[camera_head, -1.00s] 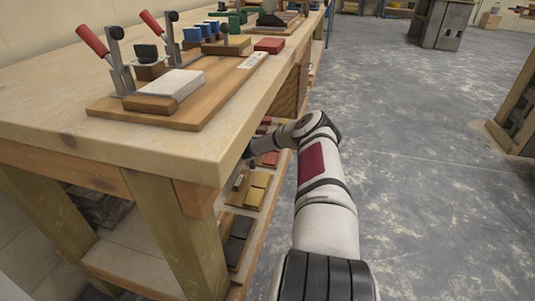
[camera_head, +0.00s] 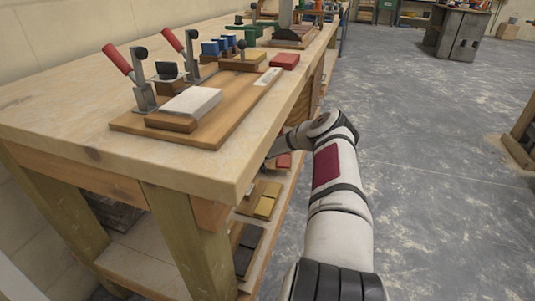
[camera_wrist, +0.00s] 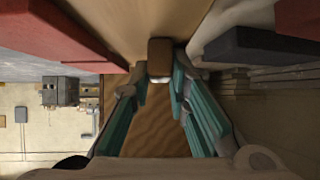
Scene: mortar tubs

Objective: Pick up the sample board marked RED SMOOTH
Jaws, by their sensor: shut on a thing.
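My gripper (camera_wrist: 158,78) has teal-lined fingers and is shut on a small brown wooden block (camera_wrist: 160,60), seen between the fingertips in the wrist view. I cannot tell whether this block is part of a sample board. A red slab (camera_wrist: 55,32) lies at upper left of the wrist view, and another red piece (camera_wrist: 300,16) at upper right. In the head view a red board (camera_head: 284,161) shows on the shelf under the bench, beside my arm. My gripper is hidden there by the bench and arm. No RED SMOOTH marking is legible.
The bench (camera_head: 60,115) overhangs the lower shelf (camera_head: 140,268). On that shelf are yellow boards (camera_head: 267,203) and dark boards (camera_head: 248,250). The bench top holds a clamp fixture (camera_head: 165,130) with red handles. Grey floor (camera_head: 440,190) to the right is open.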

